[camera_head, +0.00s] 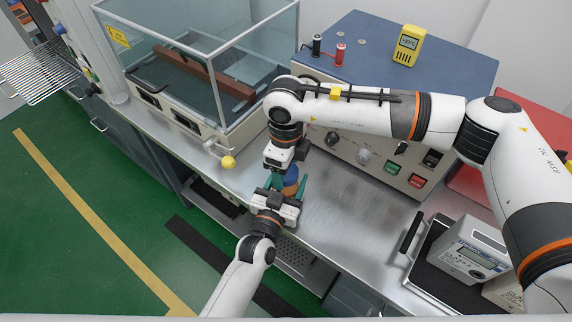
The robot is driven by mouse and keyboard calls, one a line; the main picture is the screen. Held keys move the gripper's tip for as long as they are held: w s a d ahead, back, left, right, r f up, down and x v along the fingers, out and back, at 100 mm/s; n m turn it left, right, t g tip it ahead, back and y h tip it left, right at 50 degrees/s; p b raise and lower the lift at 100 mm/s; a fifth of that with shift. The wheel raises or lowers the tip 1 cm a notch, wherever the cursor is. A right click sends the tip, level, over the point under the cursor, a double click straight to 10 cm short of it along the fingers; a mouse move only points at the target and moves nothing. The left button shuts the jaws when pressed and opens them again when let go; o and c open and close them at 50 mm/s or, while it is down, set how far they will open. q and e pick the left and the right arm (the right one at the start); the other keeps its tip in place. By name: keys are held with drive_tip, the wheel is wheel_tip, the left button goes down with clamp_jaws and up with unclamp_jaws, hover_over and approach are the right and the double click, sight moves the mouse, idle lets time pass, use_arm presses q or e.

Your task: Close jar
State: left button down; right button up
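A small jar (290,187) with a brownish body stands over the steel bench's front part, and a blue part, apparently its lid (292,172), shows at its top. My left gripper (289,184) comes in from below, with teal fingers on both sides of the jar; it appears shut on the body. My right gripper (289,166) points down from above, right over the blue part. Its fingertips are mostly hidden, so I cannot tell whether they grip the blue part. Whether the blue part sits fully on the body is too small to tell.
A glass-walled case (215,60) stands at the left rear, with a yellow knob (228,162) at its front. A blue-topped instrument box (400,60) carries a yellow meter (407,45). A grey meter (468,250) sits in a black tray (432,280) at right. Bare steel bench (345,215) lies between.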

drive_tip(key=shift+o, duration=0.6)
drive_tip(key=shift+r, duration=0.2)
wheel_tip(320, 180, up, 12)
drive_tip(key=shift+f, duration=0.15)
use_arm(q)
drive_tip(key=shift+c, duration=1.6)
unclamp_jaws()
drive_tip(key=b+v, duration=0.1)
drive_tip(key=v, duration=1.1)
use_arm(e)
drive_tip(key=shift+f, duration=0.55)
